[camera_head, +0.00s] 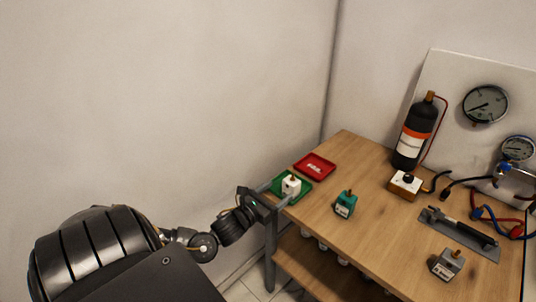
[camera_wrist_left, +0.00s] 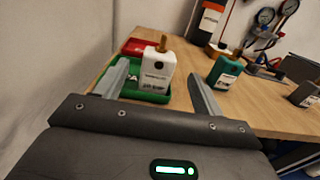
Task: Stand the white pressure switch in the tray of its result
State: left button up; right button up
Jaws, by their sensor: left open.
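The white pressure switch (camera_head: 291,185) stands upright in the green tray (camera_head: 305,198) at the table's left end, its brass fitting on top. In the left wrist view the switch (camera_wrist_left: 157,72) is between the two fingers, with gaps on both sides, and the green tray (camera_wrist_left: 150,96) shows under it. My left gripper (camera_head: 278,193) is open around or just in front of the switch; contact is not visible. The red tray (camera_head: 315,166) lies behind the green one with small white marks or pieces in it. My right gripper is not in view.
A teal switch (camera_head: 344,203) stands right of the green tray; a grey one (camera_head: 447,264) is near the front right. A black bottle (camera_head: 412,135), a box with a black knob (camera_head: 405,184), a hand pump (camera_head: 458,228) and gauges (camera_head: 486,104) are farther right. The table middle has bare wood.

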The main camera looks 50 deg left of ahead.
pick_arm(q)
jog(key=shift+s, duration=2.1)
jog(key=s+a+f+n+g+y, duration=0.1)
jog(key=s+f+n+g, duration=0.2)
jog(key=f+n, duration=0.55)
jog(key=s+a+f+n+g+y, duration=0.1)
jog(key=s+a+f+n+g, duration=0.15)
jog(key=f, duration=1.15)
jog(key=s+f+n+g+y, duration=0.1)
jog(key=s+f+n+g, duration=0.35)
jog(key=f, duration=0.75)
jog(key=s+d+f+n+g, duration=0.2)
jog(key=s+d+f+n, duration=0.3)
jog(key=s+f+n, duration=0.6)
jog(key=s+d+f+n+g+h, duration=0.1)
jog(key=s+d+f+n+g, duration=0.1)
jog(key=s+d, duration=0.5)
jog(key=s+d+f+n+g+h, duration=0.2)
jog(key=s+d+f+n, duration=0.3)
jog(key=s, duration=0.5)
notch_tip(320, 180, down, 2)
jog(key=shift+s+d+f+g, duration=0.2)
jog(key=shift+d+g, duration=0.3)
jog(key=shift+d, duration=0.35)
